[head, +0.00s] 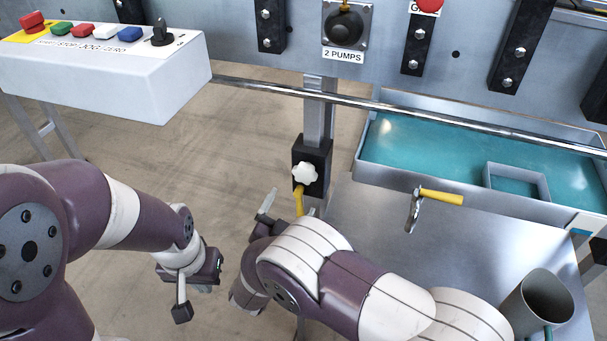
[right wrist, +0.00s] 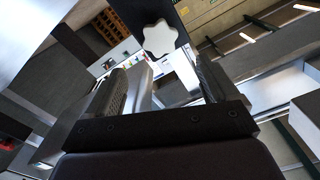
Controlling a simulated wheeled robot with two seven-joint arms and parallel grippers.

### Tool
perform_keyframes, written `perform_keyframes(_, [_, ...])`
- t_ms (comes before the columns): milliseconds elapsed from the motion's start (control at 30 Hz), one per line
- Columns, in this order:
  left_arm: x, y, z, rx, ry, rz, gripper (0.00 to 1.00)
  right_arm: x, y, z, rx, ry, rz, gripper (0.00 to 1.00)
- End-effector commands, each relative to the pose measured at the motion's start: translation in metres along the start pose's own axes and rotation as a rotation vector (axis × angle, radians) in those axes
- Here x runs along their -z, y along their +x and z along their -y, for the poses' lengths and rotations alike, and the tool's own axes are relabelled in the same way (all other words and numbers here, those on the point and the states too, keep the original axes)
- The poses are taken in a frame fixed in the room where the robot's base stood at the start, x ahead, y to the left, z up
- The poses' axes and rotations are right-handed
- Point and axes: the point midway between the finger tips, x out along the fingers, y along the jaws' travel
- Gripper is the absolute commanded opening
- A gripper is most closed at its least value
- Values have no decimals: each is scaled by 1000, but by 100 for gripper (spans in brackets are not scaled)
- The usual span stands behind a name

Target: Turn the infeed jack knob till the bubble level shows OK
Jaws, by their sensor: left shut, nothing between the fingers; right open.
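The infeed jack knob is a white lobed knob (head: 305,174) on a black block at the foot of a grey post, near the middle of the head view. My right gripper (head: 283,202) is open just below and left of it. In the right wrist view the knob (right wrist: 160,39) shows beyond the two fingers (right wrist: 162,88), with nothing between them; whether they touch it is not clear, but it looks apart. My left gripper (head: 182,311) is shut and empty, low over the floor at left. I cannot make out a bubble level in either view.
A control box (head: 105,75) with coloured buttons stands at upper left. A steel rail (head: 430,112) crosses in front of the machine. At right are a teal-floored tray (head: 440,148), a yellow-handled tool (head: 440,196) and a grey cup (head: 540,300) on a metal table (head: 480,245).

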Motion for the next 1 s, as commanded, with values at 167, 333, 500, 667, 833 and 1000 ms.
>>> perform_keyframes(167, [-4,29,0,0,0,1,0,-7,46,-4,-4,3,-2,87])
perform_keyframes(333, [-6,46,0,0,0,1,0,-6,86,-3,-3,3,-1,87])
perform_keyframes(500, [-6,54,0,0,0,1,0,-3,107,-1,0,1,1,87])
perform_keyframes(667, [-6,53,0,0,0,0,0,-1,111,0,1,0,2,87])
perform_keyframes(833, [-6,53,0,0,0,0,0,-1,111,0,1,0,3,80])
perform_keyframes(1000, [-6,53,0,0,0,0,0,-1,111,0,1,0,3,36])
